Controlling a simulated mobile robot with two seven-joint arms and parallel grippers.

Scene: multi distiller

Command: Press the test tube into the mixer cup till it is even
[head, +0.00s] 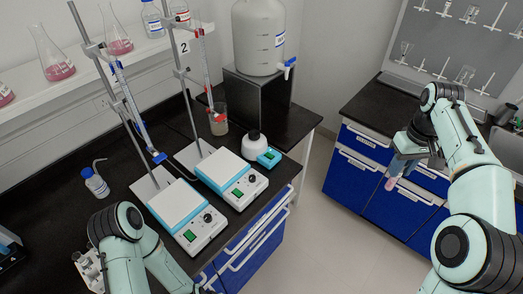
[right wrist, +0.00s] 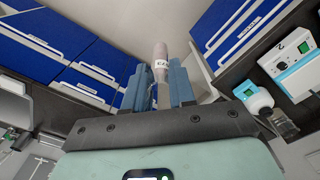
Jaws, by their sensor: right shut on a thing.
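My right gripper (head: 398,168) is at the right of the head view, over the floor in front of the blue drawers. It is shut on the test tube (head: 391,184), whose pinkish end points down. In the right wrist view the tube (right wrist: 161,68), with a white label, sits between the blue fingers (right wrist: 163,88). The mixer (head: 269,157), a small teal unit with a round white head and dark cup (head: 254,136), stands on the left bench. It also shows in the right wrist view (right wrist: 255,97). The tube is well apart from it. My left arm shows, but its gripper does not.
Two hotplate stirrers (head: 231,176) with stands and burettes are beside the mixer. A large white carboy (head: 258,38) on a metal box (head: 257,98) stands behind it. A beaker (head: 218,120) and a wash bottle (head: 96,184) are also on the bench. Open floor separates the benches.

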